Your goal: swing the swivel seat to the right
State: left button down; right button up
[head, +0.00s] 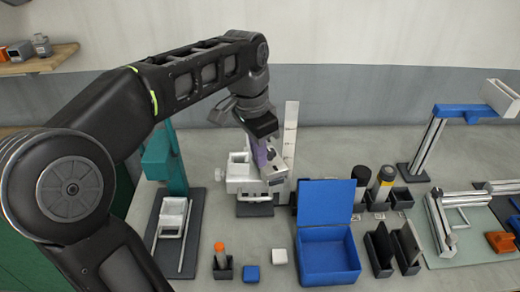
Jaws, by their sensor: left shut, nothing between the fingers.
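A white block-shaped fixture with a small side knob (240,172) stands on a dark base plate at the middle of the bench; it seems to be the swivel seat. A tall white upright (291,135) stands at its right. My left gripper (274,178) points down at the fixture's right side, between it and the upright. Its fingers are shut with nothing between them. The gripper covers part of the fixture, and I cannot tell whether they touch. My right gripper is not in view.
An open blue box (327,250) stands in front at the right, near black holders (378,252) and upright cylinders (382,184). A teal stand (163,165) is at the left. A blue-armed stand (428,145) is at the far right. Small blocks (251,273) lie in front.

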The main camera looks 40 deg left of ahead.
aim_at(264, 172)
pick_arm(q)
notch_tip(264, 172, down, 6)
jog(key=b, duration=0.3)
jog(key=shift+s, duration=0.1)
jog(key=shift+w+d+r, duration=0.1)
jog(key=shift+w, duration=0.1)
dwell(1.7)
jog(key=shift+w+d+p, duration=0.2)
jog(key=shift+w+p, duration=0.25)
jog(key=shift+s+a, duration=0.1)
jog(key=shift+s, duration=0.05)
